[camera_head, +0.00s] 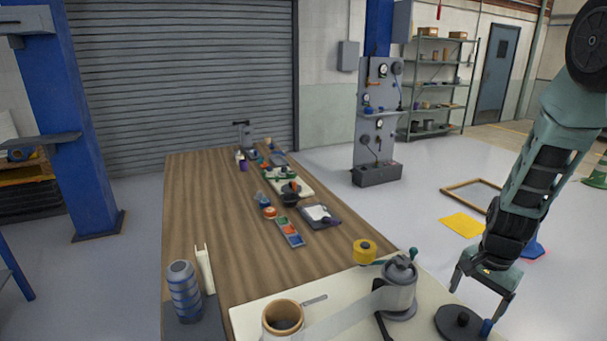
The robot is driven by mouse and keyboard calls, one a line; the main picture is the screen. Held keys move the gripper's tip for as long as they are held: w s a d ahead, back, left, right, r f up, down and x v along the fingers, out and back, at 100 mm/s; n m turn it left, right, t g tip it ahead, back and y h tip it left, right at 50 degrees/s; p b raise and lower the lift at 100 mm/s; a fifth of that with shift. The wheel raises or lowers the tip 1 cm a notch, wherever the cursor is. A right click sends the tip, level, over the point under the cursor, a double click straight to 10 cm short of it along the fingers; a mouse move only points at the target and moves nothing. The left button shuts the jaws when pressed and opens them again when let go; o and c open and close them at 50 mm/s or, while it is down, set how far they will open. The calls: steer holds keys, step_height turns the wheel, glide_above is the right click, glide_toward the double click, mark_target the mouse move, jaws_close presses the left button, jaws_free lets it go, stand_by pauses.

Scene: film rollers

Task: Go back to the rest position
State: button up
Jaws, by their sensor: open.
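My gripper (485,291) hangs at the lower right on the end of my arm. Its two fingers are spread apart with nothing between them. It is above the right end of a pale board (250,316), near a black round base (458,324) with a small blue part. To its left on the board stands a grey roller (400,285) with a clear film strip (345,318) running from it to a brown-rimmed cylinder (284,316). The front of the board is cut off by the picture edge.
A yellow roll (364,251) lies near the roller. A blue-banded cylinder (184,290) and a white upright piece (205,269) stand at the left of the wooden table (220,220). Small items lie along its middle. Floor right of the table holds a yellow sheet (463,225).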

steer(key=s+a+r+n, duration=0.3)
steer(key=a+r, duration=0.1)
steer(key=a, duration=0.3)
steer(key=s+a+r+n+y, duration=0.1)
steer(key=s+a+r+n, duration=0.2)
steer(key=a, duration=0.4)
steer(key=s+a+r+n, duration=0.2)
steer(key=a+r+n, duration=0.2)
steer(key=a, duration=0.3)
steer(key=s+a+r+n, duration=0.2)
steer(key=s+a+n, duration=0.1)
steer(key=s, duration=0.4)
steer(key=s+a+r+n+h, duration=0.1)
steer(key=s+a+r+n, duration=0.2)
steer(key=s+n, duration=0.3)
steer(key=shift+s+a+r+n, duration=0.15)
steer(key=shift+s+n, duration=0.15)
steer(key=shift+s, duration=0.75)
